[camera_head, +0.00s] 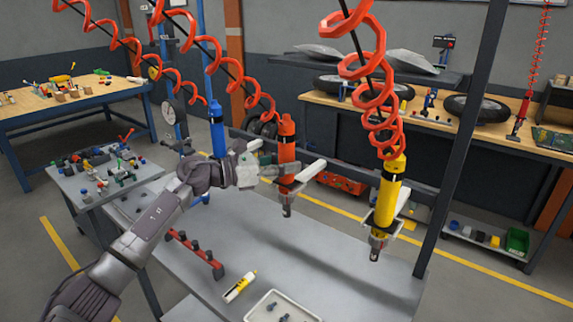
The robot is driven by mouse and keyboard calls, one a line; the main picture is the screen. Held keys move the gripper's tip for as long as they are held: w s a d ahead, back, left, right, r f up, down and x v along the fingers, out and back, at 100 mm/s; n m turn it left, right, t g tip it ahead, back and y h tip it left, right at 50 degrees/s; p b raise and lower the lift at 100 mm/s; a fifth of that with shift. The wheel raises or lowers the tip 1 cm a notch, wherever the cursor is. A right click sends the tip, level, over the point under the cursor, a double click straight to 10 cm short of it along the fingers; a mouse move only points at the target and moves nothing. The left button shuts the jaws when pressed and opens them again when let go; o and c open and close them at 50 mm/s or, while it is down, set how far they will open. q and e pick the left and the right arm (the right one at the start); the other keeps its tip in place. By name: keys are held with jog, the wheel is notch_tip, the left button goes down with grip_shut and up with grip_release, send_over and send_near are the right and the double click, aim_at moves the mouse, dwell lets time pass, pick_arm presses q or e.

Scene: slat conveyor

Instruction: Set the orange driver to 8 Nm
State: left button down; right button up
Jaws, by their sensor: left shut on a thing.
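The orange driver (287,135) hangs upright in the middle, with its grey nose pointing down above the grey bench. My left gripper (272,172) reaches in from the left at the driver's lower body. Its fingers are shut on the orange driver, and they partly hide it there. Any torque scale or number on the driver is too small to read. My right gripper is not in view.
A blue driver (217,138) hangs close behind my left gripper, and a yellow driver (388,200) hangs to the right. Below are a red rack (197,254), a yellow-and-white tool (240,286) and a pale tray (252,316). The bench (330,265) is clear at right.

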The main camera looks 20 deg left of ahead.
pick_arm(q)
jog(key=shift+f+b, duration=0.2)
jog(key=shift+b, duration=0.2)
dwell(0.6)
jog(key=c, duration=0.7)
grip_release()
jog(key=shift+f, duration=0.2)
jog(key=v, duration=1.2)
jog(key=shift+s+r, duration=0.1)
jog(key=shift+r, duration=0.1)
